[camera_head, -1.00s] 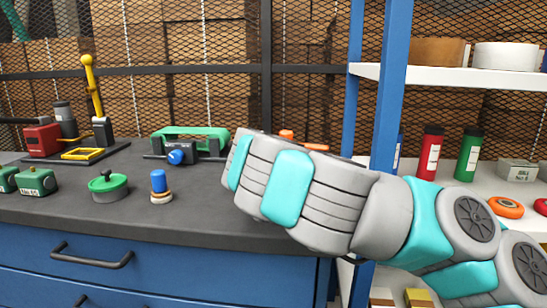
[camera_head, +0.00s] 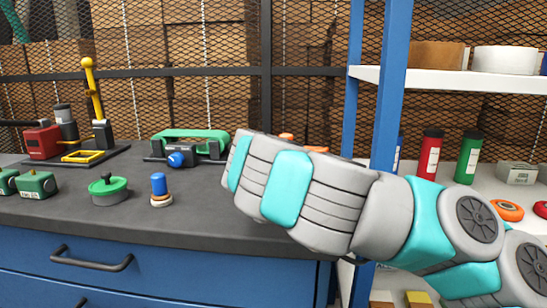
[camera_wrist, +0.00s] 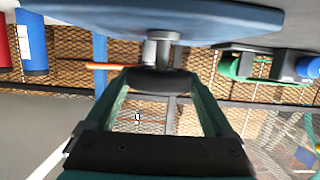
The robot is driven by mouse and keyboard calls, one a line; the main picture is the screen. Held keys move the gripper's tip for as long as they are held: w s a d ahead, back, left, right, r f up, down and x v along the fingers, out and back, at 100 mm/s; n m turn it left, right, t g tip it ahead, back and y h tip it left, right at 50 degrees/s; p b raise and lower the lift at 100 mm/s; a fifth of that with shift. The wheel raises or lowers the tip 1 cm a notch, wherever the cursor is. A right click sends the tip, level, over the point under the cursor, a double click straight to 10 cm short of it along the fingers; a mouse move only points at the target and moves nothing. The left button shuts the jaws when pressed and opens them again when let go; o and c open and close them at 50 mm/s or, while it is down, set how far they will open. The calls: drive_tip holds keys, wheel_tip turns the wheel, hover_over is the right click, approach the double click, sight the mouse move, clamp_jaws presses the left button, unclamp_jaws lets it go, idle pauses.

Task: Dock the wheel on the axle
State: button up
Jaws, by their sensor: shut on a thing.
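In the wrist view, which looks upside down, my gripper (camera_wrist: 163,98) is shut on a dark rounded piece (camera_wrist: 160,79) between its two fingers. A short grey stem (camera_wrist: 158,48) lines up with this piece and meets a broad blue disc (camera_wrist: 110,22), seen nearly edge-on. I cannot tell which of these is the wheel and which the axle, or whether the dark piece and stem are joined. In the head view my grey and turquoise arm hides the gripper and all these parts; only bits of orange (camera_head: 287,137) show behind it.
On the bench (camera_head: 215,222) stand a green-handled device (camera_head: 190,137) with a blue knob, a blue-topped peg (camera_head: 159,189), a green-lidded pot (camera_head: 108,189) and a yellow-post fixture (camera_head: 90,90). A blue shelf post (camera_head: 385,105) rises close to my arm; bottles (camera_head: 431,155) stand behind it.

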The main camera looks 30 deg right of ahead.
drive_tip(key=shift+f+b, duration=0.5)
drive_tip(key=shift+f, duration=0.3)
drive_tip(key=o, duration=1.1)
drive_tip(key=shift+o, duration=0.2)
drive_tip(key=shift+p+v, duration=0.5)
drive_tip(key=shift+v, duration=5)
drive_tip(key=shift+r, duration=0.1)
